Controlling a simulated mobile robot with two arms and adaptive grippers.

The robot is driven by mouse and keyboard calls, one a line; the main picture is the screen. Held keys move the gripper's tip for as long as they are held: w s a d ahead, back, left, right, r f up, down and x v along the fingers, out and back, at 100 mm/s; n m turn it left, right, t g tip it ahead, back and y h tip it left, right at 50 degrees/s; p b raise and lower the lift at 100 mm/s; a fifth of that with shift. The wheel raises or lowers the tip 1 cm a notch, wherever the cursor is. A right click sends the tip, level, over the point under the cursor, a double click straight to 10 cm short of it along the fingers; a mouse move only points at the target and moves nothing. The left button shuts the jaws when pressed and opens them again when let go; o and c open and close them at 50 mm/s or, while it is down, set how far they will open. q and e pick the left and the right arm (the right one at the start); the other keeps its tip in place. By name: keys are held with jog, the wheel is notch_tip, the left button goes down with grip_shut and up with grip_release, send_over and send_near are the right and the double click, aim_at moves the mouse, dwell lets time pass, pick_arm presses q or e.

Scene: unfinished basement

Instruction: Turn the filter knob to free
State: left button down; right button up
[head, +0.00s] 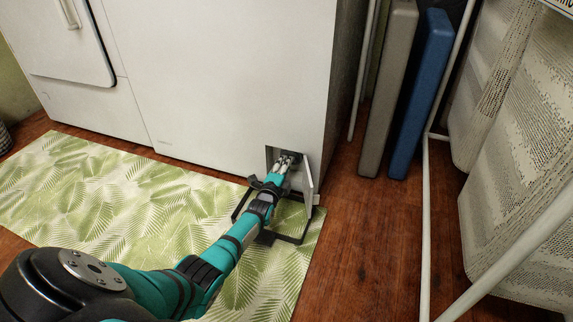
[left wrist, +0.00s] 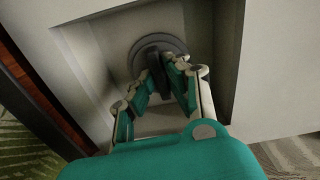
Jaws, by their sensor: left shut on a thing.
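The filter knob (left wrist: 156,48) is a dark grey round disc with a raised grip bar, set in a square recess low on the white appliance (head: 225,75). In the left wrist view the bar stands close to upright, tilted a little. My left gripper (head: 290,158) reaches into the recess, and it also shows in the left wrist view (left wrist: 162,84). Its fingers are shut on the knob's bar, one on each side. In the head view the gripper mostly hides the knob. The small hatch door (head: 307,178) hangs open on the right of the recess. My right gripper is out of view.
A green leaf-patterned rug (head: 120,190) lies before the appliance. Grey (head: 388,90) and blue (head: 421,95) panels lean to the right of it. A white rack (head: 427,220) with hanging cloth (head: 515,200) stands farther right. Wooden floor (head: 365,240) is bare between rug and rack.

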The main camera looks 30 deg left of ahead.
pick_arm(q)
jog(key=n, duration=0.8)
jog(key=shift+n+p, duration=0.3)
jog(key=shift+p, duration=0.1)
jog(key=n, duration=0.4)
jog(key=shift+n, duration=2.2)
jog(key=c, duration=1.4)
grip_release()
jog(key=shift+o, duration=0.2)
jog(key=shift+s, duration=0.1)
jog(key=v, duration=0.7)
jog(key=shift+s, duration=0.2)
